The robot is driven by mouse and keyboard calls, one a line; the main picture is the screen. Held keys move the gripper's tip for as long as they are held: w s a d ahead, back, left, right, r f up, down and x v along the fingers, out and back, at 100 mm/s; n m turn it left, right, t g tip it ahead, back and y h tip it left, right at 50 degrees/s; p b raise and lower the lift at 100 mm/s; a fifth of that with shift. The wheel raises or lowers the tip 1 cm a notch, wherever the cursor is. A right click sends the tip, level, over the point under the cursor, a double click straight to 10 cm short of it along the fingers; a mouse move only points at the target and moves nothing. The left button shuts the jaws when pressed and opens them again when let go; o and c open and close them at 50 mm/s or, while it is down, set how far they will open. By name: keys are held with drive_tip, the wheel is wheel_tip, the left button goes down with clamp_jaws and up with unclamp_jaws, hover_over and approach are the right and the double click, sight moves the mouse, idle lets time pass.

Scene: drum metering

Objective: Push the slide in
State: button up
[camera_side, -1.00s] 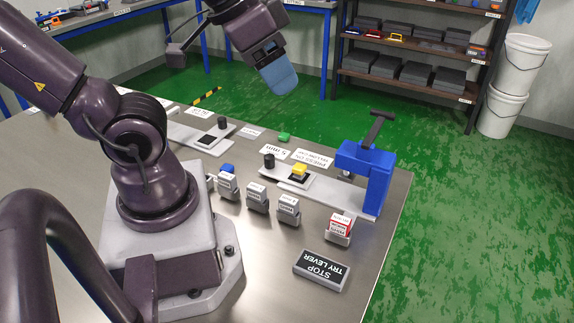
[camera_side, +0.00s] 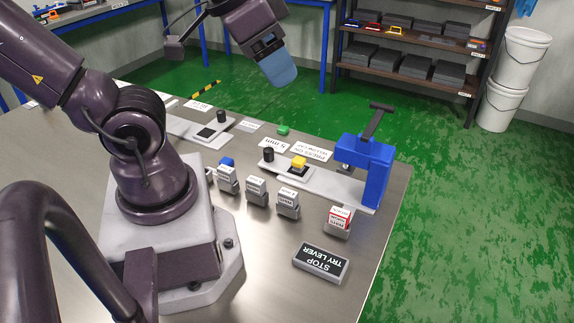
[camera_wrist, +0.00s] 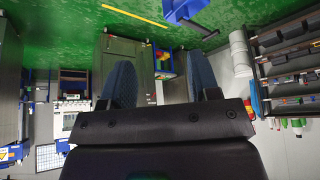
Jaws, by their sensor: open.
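The slide (camera_side: 325,185) is a pale grey plate on the table, running toward a blue lever press (camera_side: 376,175). A black knob (camera_side: 268,154) stands at its left end, and a yellow cap (camera_side: 299,162) sits on a black pad on it, outside the press. The press has a dark lever (camera_side: 377,120) raised on top. My gripper (camera_side: 279,70) is high above and behind the slide, touching nothing. In the wrist view, its two blue fingers (camera_wrist: 163,80) are spread apart with nothing between them.
A second pale plate with a black knob (camera_side: 222,117) lies at the left. Several small labelled boxes (camera_side: 256,190) stand in front of the slide. A red-topped box (camera_side: 339,220) and a STOP TRY LEVER block (camera_side: 321,262) are at the right front. A green button (camera_side: 283,131) is behind.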

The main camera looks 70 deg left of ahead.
drive_tip(key=shift+c, duration=0.2)
drive_tip(key=n+g, duration=0.6)
approach(268, 149)
wheel_tip(268, 149, down, 11)
drive_tip(key=shift+s+r, duration=0.1)
drive_tip(key=shift+s, duration=0.05)
